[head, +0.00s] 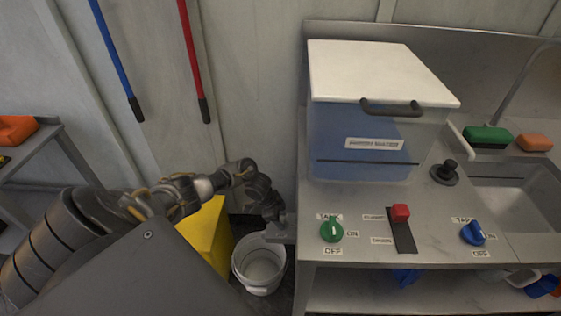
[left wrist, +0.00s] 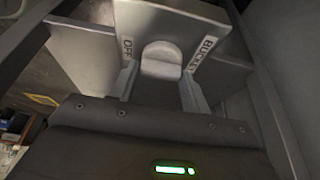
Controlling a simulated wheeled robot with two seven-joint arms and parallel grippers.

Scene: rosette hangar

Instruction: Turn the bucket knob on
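In the left wrist view a pale grey, round-topped knob (left wrist: 161,58) sits on a grey panel between an OFF label (left wrist: 126,48) and a BUCKET label (left wrist: 203,53). My left gripper (left wrist: 161,80) is open, with one finger on each side of this knob. I cannot tell whether the fingers touch it. In the head view my left gripper (head: 283,229) is at the left end of the steel counter (head: 360,190), above the white bucket (head: 258,267). The bucket knob does not show clearly there. My right gripper is out of view.
A green knob (head: 332,230), a red slider (head: 400,213) and a blue knob (head: 474,233) are on the counter top. A lidded blue tank (head: 360,130) stands behind them. A yellow object (head: 207,235) stands beside the bucket, close to my left arm.

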